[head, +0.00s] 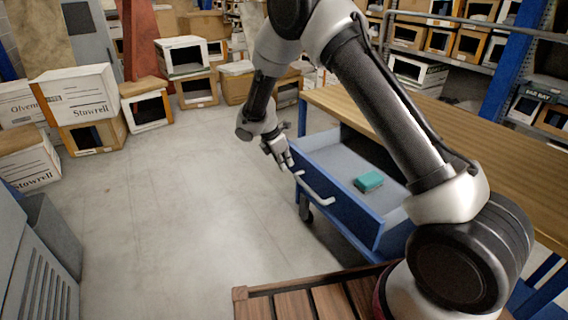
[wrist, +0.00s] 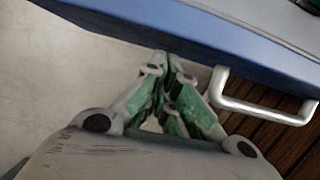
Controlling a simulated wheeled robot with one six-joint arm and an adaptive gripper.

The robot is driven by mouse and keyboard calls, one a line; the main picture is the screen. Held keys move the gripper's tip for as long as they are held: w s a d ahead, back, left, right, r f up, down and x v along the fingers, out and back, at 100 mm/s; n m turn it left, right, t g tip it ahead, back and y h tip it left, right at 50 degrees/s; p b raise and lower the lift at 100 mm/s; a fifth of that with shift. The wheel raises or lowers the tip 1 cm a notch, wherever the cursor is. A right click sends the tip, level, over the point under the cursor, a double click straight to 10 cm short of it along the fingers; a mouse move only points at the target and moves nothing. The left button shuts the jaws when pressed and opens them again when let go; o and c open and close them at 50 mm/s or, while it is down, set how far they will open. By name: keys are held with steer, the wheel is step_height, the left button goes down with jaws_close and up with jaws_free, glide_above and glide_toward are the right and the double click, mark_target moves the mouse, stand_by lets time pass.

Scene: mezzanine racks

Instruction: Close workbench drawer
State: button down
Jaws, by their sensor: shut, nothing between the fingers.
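The workbench drawer (head: 338,208) is blue and stands pulled out from under the wooden workbench top (head: 440,115). Its white bar handle (head: 315,190) is on the front face. A teal block (head: 369,181) lies inside the drawer. My gripper (head: 288,165) is at the far end of the drawer front, beyond the handle, pointing down toward it. In the wrist view my gripper (wrist: 170,62) is shut and empty, with its tips close to the blue drawer front (wrist: 200,40). The handle (wrist: 262,105) is to its right. I cannot tell whether the tips touch the drawer.
Open grey floor (head: 160,220) lies left of the drawer. Several cardboard and white boxes (head: 90,100) stand at the back left. A slatted wooden surface (head: 305,300) is at the bottom. A grey cabinet (head: 35,260) is at the lower left. Racks with boxes (head: 430,40) stand behind.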

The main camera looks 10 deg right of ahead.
steer(key=shift+d, duration=0.1)
glide_above(346, 152)
stand_by(0.4)
steer(key=shift+d+r, duration=0.1)
steer(key=shift+d, duration=0.05)
